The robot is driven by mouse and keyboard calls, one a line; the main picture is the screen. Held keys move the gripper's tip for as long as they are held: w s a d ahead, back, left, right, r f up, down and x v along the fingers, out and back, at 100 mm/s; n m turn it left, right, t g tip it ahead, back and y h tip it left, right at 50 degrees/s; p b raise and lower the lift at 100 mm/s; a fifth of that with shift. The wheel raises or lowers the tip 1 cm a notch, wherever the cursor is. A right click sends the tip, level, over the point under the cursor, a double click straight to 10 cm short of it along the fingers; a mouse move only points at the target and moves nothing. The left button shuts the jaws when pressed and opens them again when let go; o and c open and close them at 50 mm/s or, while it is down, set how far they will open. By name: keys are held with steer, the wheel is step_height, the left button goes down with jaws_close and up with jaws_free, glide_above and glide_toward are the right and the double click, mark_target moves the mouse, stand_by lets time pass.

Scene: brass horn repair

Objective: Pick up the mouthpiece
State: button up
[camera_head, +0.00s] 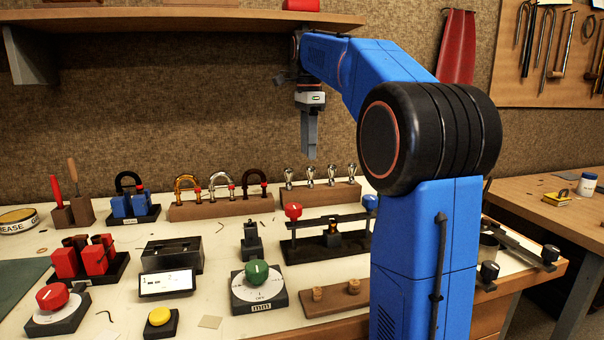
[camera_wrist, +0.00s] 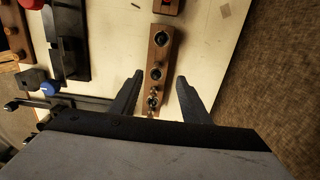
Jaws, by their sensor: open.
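Several silver mouthpieces stand upright in a row on a wooden block (camera_head: 322,196) at the back of the bench. One is the mouthpiece (camera_head: 289,178) at the left end; another is the mouthpiece (camera_head: 352,174) at the right end. My gripper (camera_head: 311,156) points down above this row, its tips apart from the mouthpieces. In the wrist view, my gripper (camera_wrist: 160,76) is open, with nothing held. Its two fingers lie either side of the block, with a mouthpiece (camera_wrist: 155,73) between the tips in the picture. The frames do not show which mouthpiece is meant.
A wooden rack (camera_head: 222,207) with curved tubes stands left of the block. A black fixture (camera_head: 330,243) with red and blue knobs stands in front of it. A shelf (camera_head: 180,19) overhangs the back wall. Pale bench surface shows right of the block in the wrist view.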

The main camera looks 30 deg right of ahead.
mark_target(311, 167)
step_height(311, 167, down, 2)
steer(key=shift+f, duration=0.1)
steer(key=f, duration=0.3)
steer(key=shift+s+d+f, duration=0.2)
steer(key=shift+s+f, duration=0.2)
steer(key=shift+f, duration=0.7)
jaws_close()
